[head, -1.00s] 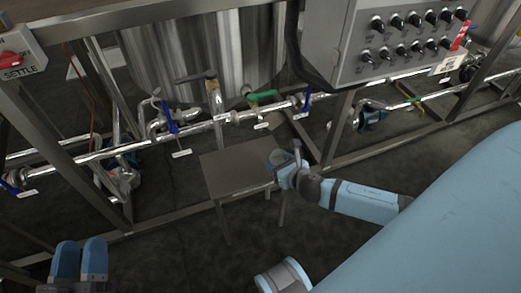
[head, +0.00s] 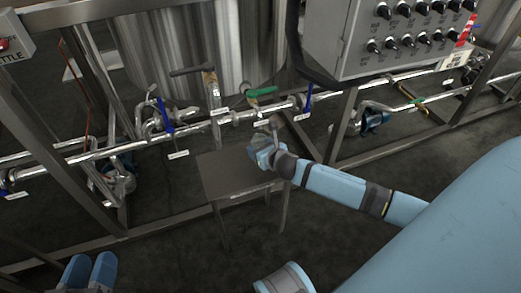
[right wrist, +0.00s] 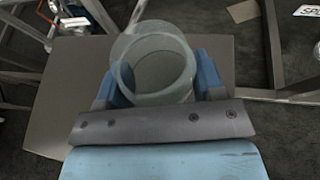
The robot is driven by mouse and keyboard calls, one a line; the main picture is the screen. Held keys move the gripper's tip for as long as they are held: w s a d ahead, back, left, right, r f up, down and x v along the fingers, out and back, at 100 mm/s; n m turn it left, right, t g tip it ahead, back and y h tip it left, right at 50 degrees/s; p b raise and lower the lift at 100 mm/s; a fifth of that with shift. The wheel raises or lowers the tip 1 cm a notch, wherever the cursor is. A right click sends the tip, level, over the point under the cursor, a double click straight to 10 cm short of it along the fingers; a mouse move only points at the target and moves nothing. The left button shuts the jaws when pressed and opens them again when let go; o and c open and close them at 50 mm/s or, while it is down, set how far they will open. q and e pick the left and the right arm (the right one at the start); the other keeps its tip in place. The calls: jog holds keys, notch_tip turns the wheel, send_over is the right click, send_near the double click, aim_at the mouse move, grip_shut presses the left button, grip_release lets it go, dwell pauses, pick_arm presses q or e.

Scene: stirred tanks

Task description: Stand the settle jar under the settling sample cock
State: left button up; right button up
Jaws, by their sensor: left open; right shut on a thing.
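My right gripper (head: 262,152) is shut on the settle jar, a clear open-topped glass. The jar (right wrist: 158,72) shows between the blue fingers in the right wrist view. In the head view the gripper mostly hides it. They are over the right back part of a small metal table (head: 228,182); I cannot tell whether the jar touches it. A cock with a lever (head: 209,78) and a down-pointing spout stands behind the table, left of my right gripper. Its label is too small to read. My left gripper (head: 89,274) is open and empty at the lower left.
A horizontal steel pipe (head: 120,147) with blue-handled valves runs behind the table. A green handle (head: 261,92) sits just above my right gripper. A control panel (head: 385,40) hangs at the upper right. The table's left part is clear.

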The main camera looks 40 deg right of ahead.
jog(key=o, duration=1.1)
jog(key=shift+f, duration=0.1)
jog(key=shift+c, duration=0.2)
jog(key=shift+s+r, duration=0.3)
jog(key=p+v, duration=0.4)
jog(key=v, duration=0.6)
jog(key=shift+s+r, duration=0.2)
jog(key=shift+s, duration=0.05)
pick_arm(q)
notch_tip(320, 180, up, 6)
jog(key=t, duration=0.2)
jog(key=shift+a+r+n+t, duration=0.15)
jog(key=shift+a+n+t, duration=0.15)
jog(key=shift+t, duration=0.1)
pick_arm(e)
jog(key=shift+s+r, duration=0.1)
jog(key=shift+s, duration=0.25)
